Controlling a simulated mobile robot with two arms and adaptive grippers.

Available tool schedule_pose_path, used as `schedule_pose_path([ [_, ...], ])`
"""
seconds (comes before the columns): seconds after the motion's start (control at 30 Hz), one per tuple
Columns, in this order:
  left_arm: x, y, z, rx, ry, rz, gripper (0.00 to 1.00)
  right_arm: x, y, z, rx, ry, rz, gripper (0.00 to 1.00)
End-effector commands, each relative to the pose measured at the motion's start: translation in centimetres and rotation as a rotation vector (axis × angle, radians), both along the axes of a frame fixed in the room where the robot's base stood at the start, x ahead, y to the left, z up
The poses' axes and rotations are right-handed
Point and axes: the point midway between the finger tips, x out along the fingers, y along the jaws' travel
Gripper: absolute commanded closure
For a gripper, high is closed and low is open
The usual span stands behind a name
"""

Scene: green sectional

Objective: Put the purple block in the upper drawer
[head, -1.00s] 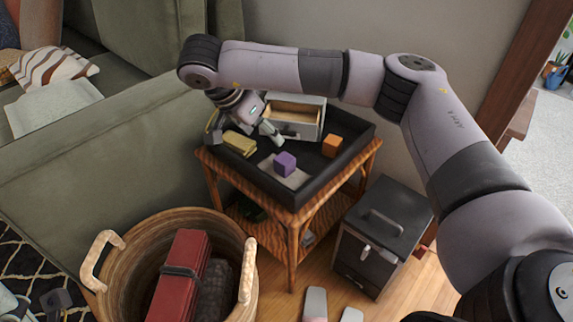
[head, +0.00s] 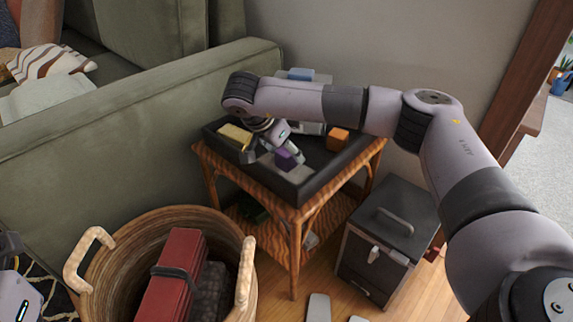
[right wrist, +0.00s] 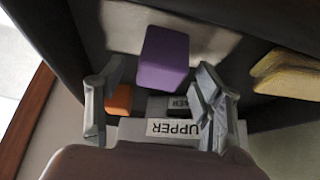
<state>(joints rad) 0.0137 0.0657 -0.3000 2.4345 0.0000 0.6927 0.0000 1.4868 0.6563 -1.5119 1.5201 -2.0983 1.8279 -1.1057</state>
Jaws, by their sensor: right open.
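The purple block (head: 286,161) is on the black tray (head: 303,188) on the small wooden table. My right gripper (head: 274,152) is open and low at the block. In the right wrist view the purple block (right wrist: 163,60) appears between and just beyond the tips of my open right gripper (right wrist: 159,80); I cannot tell whether they touch. The small drawer unit (head: 312,128) is mostly hidden behind my right arm. Its label "UPPER" (right wrist: 173,128) shows in the right wrist view. Part of my left arm shows at the lower left, its jaws unclear.
An orange block (head: 337,139) and a yellow object (head: 235,136) are also on the tray. The tray has a raised rim. A wicker basket (head: 125,235) with a red case, a dark cabinet (head: 388,240) and a green sofa (head: 130,110) surround the table.

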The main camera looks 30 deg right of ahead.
Motion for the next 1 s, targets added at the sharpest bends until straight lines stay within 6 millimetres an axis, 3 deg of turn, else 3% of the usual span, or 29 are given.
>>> schedule_pose_path([
  [0.1,-0.15,-0.04,0.16,0.001,-0.018,0.001,0.6,0.18,-0.47,-0.9,0.0,-0.001,0.0,0.39],
  [0.37,-0.14,-0.04,0.34,0.001,-0.018,0.001,0.6,0.19,-0.5,-0.83,0.0,-0.001,0.0,0.4],
  [1.0,-0.17,-0.06,0.33,0.001,-0.019,0.001,0.6,0.18,-0.46,-0.84,0.0,-0.001,0.0,0.83],
])
